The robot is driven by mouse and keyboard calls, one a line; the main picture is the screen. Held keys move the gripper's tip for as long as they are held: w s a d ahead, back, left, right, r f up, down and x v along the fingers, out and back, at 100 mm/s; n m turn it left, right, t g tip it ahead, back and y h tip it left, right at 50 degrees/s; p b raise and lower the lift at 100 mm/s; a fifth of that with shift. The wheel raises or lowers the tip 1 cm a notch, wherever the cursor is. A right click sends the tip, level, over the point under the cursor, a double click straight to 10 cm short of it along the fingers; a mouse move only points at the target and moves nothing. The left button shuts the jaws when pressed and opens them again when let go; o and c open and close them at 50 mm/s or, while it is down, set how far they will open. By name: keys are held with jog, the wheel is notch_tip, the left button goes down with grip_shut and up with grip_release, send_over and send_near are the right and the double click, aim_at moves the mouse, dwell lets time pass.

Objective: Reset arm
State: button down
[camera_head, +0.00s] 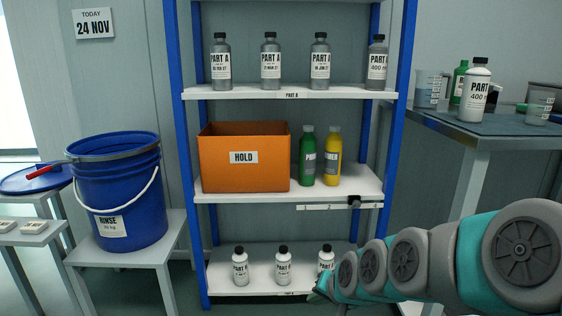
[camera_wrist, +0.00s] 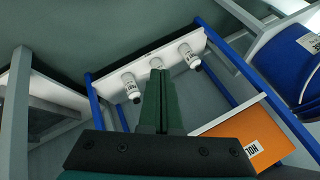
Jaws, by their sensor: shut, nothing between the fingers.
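My teal and grey arm reaches in from the right in the head view. My gripper (camera_head: 322,288) is small there, low in front of the bottom shelf's right end, near the rightmost white bottle (camera_head: 326,259); I cannot tell whether they touch. In the wrist view the two dark green fingers of my gripper (camera_wrist: 160,73) are together and empty. They point toward the bottom shelf and partly hide the middle white bottle (camera_wrist: 156,62). The other two white bottles show on either side of the fingers.
The blue-post shelf (camera_head: 203,196) holds grey bottles on top, and an orange HOLD box (camera_head: 244,172), a green bottle (camera_head: 307,158) and a yellow bottle (camera_head: 332,158) below. A blue bucket (camera_head: 120,190) stands left on a stool. A table (camera_head: 470,140) with bottles and beakers stands right.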

jog(key=s+d+n+g+h, duration=0.2)
jog(key=s+d+g, duration=0.2)
jog(key=s, duration=1)
jog(key=s+d+n+g+h, duration=0.2)
jog(key=s+d+g, duration=0.15)
jog(key=s, duration=1.15)
notch_tip(320, 180, up, 13)
jog(key=g+p, duration=0.1)
jog(key=p, duration=1.2)
jog(key=shift+s+a, duration=0.15)
jog(key=shift+s, duration=0.2)
jog(key=c, duration=1.6)
grip_release()
jog(key=shift+f, duration=0.1)
